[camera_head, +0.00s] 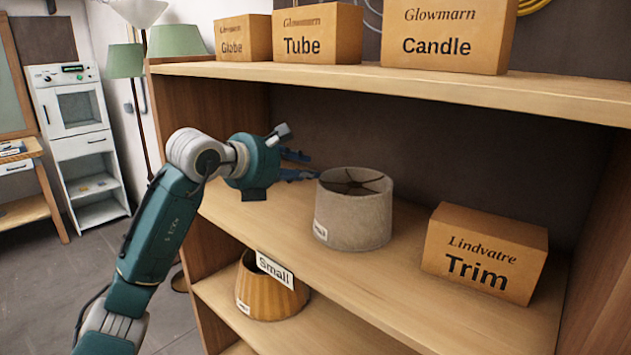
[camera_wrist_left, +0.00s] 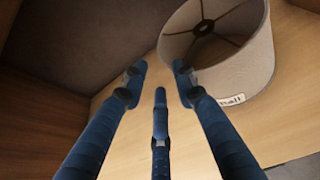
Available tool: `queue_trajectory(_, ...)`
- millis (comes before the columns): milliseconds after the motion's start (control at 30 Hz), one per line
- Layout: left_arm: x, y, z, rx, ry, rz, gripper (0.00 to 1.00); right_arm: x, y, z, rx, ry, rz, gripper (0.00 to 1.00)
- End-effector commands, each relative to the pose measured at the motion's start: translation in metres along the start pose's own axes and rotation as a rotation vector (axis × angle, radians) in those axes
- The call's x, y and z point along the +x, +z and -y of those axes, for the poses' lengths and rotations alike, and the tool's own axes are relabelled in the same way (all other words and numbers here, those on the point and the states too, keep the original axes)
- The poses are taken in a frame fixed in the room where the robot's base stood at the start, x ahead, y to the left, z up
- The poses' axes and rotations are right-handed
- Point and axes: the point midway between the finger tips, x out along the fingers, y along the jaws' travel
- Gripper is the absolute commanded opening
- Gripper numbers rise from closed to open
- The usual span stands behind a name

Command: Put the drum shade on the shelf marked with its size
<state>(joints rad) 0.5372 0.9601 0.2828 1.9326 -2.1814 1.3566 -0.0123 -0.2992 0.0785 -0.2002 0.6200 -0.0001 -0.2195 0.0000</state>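The drum shade (camera_head: 354,212), grey-beige fabric with an open top and a wire spider inside, stands upright on the middle shelf (camera_head: 400,285). It also shows in the left wrist view (camera_wrist_left: 245,62), where its tag (camera_wrist_left: 229,99) ends in "all". A "Small" sign (camera_head: 275,269) is on the front edge of that shelf. My left gripper (camera_head: 305,165) is just left of the shade. Its fingers (camera_wrist_left: 160,75) are spread with nothing between them. One fingertip overlaps the shade's edge in the left wrist view; I cannot tell if it touches. My right gripper is not in view.
A "Trim" box (camera_head: 484,255) stands right of the shade on the same shelf. An amber pleated shade (camera_head: 268,295) sits on the shelf below. "Globe" (camera_head: 243,38), "Tube" (camera_head: 318,34) and "Candle" (camera_head: 449,36) boxes stand on the top shelf. Bare shelf lies in front of the drum shade.

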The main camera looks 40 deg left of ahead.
Motion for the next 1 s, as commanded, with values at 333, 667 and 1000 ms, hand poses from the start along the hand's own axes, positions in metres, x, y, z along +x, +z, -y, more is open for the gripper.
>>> queue_trajectory(333, -0.029, -0.001, 0.000, 0.000, -0.001, -0.001, 0.28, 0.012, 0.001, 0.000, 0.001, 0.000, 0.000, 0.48)
queue_trajectory(667, -0.029, 0.000, 0.000, -0.001, -0.001, -0.001, 0.28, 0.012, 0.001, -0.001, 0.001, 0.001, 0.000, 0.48)
queue_trajectory(1000, -0.029, 0.000, 0.000, -0.001, -0.001, -0.001, 0.28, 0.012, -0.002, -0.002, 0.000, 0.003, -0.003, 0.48)
